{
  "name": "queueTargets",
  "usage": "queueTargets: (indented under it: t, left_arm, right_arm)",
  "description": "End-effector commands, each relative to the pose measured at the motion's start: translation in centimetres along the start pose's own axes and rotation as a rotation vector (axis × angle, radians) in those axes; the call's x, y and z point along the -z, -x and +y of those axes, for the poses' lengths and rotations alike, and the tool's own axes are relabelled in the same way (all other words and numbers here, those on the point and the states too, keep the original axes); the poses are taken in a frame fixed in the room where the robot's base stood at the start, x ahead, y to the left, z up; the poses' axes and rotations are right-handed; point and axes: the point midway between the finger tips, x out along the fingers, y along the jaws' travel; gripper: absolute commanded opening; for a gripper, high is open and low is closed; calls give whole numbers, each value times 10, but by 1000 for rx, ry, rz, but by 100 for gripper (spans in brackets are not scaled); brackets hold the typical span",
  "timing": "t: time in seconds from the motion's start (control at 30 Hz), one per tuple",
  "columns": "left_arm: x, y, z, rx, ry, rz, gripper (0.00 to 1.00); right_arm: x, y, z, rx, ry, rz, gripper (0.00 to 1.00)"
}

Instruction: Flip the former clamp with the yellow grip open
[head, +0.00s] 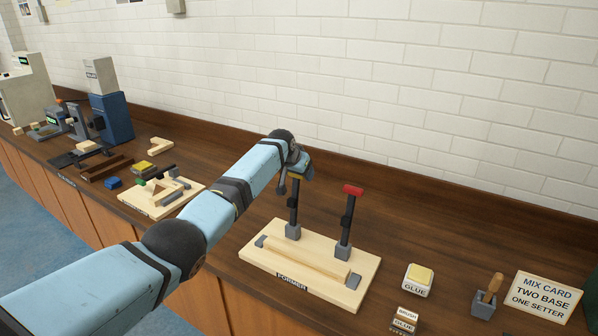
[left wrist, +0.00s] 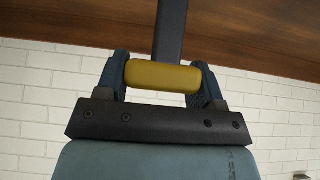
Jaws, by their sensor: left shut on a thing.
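The former (head: 262,260) is a pale wooden board with a wooden strip and two upright clamp levers on the bench. The left lever (head: 294,216) stands nearly upright, with its yellow grip (head: 297,177) at the top, mostly hidden by my gripper. In the left wrist view the yellow grip (left wrist: 163,76) lies between the two fingers. My left gripper (head: 301,175) is shut on it. The other lever (head: 346,222) has a red grip (head: 353,190) and also stands upright. My right gripper is not in view.
A glue pot (head: 418,280), a brush holder (head: 485,303) and a mix card (head: 543,297) stand to the right. Another wooden fixture (head: 139,199) with parts lies to the left. The white brick wall (head: 400,90) rises behind the bench.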

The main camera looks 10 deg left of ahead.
Motion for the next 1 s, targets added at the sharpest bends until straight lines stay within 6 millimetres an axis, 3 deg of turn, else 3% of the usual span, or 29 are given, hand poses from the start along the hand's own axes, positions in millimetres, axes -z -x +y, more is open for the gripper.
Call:
queueTargets:
  t: [0.07,0.1,0.2,0.67,1.0]
  left_arm:
    - [-8,-7,3,-5,1,-16,19]
    - [-8,-7,3,-5,1,-16,66]
    - [-7,-6,3,-4,1,-13,87]
    - [-2,7,0,-1,0,-4,87]
    - [-3,63,1,-1,-1,-3,87]
  right_arm:
    - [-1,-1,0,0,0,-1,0]
    - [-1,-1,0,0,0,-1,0]
    - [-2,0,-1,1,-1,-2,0]
    - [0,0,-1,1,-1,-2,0]
    - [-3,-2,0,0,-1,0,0]
